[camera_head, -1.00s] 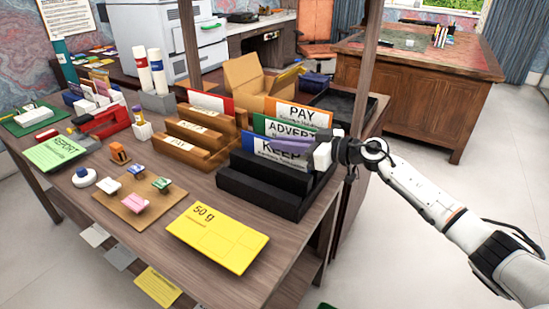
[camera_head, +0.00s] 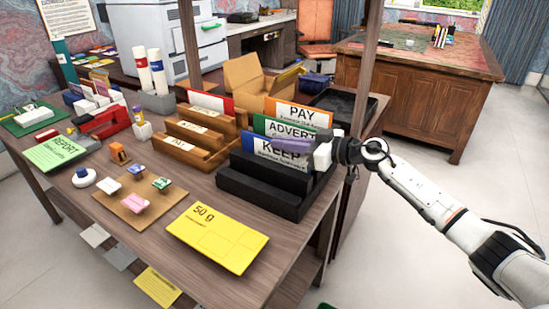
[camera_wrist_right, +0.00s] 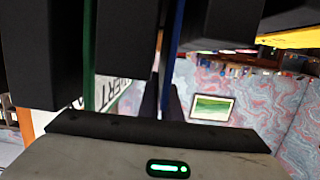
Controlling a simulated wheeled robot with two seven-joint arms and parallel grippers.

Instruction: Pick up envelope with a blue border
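The blue-bordered envelope (camera_head: 265,152), lettered KEEP, stands upright in the front slot of the black stepped rack (camera_head: 265,190). My right gripper (camera_head: 292,146) reaches in from the right at its upper part. One purple-grey finger lies across the envelope's front and hides some lettering; the other finger is behind it. In the right wrist view the envelope shows edge-on as a blue strip (camera_wrist_right: 174,40) running down between the close-set dark fingers (camera_wrist_right: 165,100). The gripper looks shut on it, with the envelope still in its slot. My left gripper is not in view.
A green-bordered ADVERT envelope (camera_head: 290,129) and an orange-bordered PAY envelope (camera_head: 300,112) stand close behind. A wooden rack (camera_head: 195,140) is to the left. A yellow 50 g envelope (camera_head: 217,238) lies flat in front. Open floor is at the right.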

